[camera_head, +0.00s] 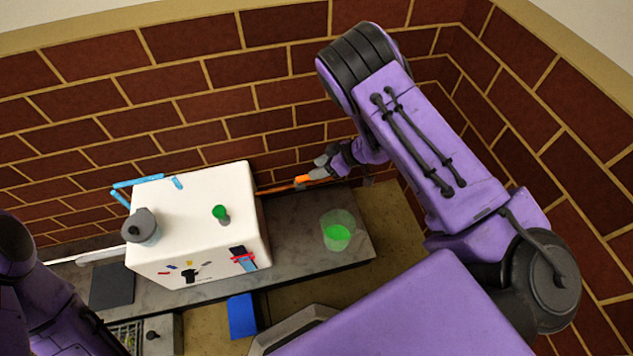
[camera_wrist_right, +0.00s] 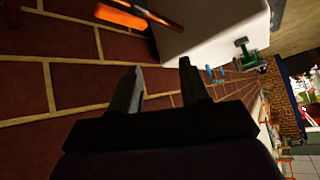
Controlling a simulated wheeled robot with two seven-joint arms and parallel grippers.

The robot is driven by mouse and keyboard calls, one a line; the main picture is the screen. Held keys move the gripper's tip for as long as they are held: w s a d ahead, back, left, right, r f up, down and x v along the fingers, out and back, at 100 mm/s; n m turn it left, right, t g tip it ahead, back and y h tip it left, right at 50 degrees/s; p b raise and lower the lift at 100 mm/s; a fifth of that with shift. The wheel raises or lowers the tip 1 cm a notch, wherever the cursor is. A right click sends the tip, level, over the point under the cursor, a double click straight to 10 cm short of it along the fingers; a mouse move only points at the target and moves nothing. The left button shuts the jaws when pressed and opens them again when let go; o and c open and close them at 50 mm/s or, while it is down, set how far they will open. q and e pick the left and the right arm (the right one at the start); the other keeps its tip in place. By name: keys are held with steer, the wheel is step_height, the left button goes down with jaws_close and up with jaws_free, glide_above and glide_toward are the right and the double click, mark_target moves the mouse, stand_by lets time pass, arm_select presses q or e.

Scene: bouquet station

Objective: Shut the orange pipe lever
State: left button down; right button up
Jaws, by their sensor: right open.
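The orange pipe lever (camera_head: 302,179) sticks out beside the right side of the white box, near the brick wall. A thin orange-brown pipe (camera_head: 274,188) runs from it toward the box. In the right wrist view the lever (camera_wrist_right: 122,16) lies at the top, beyond the fingertips. My right gripper (camera_head: 321,166) is close to the lever's right end in the head view. In the right wrist view the gripper (camera_wrist_right: 160,68) has its two dark fingers apart with nothing between them. My left gripper is out of view.
The white box (camera_head: 190,205) stands on the grey counter (camera_head: 300,240), with a lidded grey pot (camera_head: 141,227) and a green-topped item (camera_head: 220,213) on it. A clear cup with green contents (camera_head: 338,231) stands right of it. The brick wall (camera_head: 230,95) closes off the back.

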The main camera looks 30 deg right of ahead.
steer(key=w+d+n+g+h+b, duration=0.2)
steer(key=w+d+n+g+b, duration=0.3)
steer(key=n, duration=0.3)
steer(key=b+x, duration=0.1)
steer(key=x, duration=0.2)
steer(key=b+x, duration=0.1)
steer(key=x, duration=0.2)
steer(key=d+b+x, duration=0.1)
steer(key=b+x, duration=0.1)
steer(key=x, duration=0.2)
steer(key=shift+s+d+f, duration=0.1)
steer(key=shift+s+f, duration=0.15)
steer(key=shift+s, duration=0.15)
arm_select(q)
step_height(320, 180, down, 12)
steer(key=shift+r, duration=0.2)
arm_select(e)
steer(key=shift+h, duration=0.3)
jaws_close()
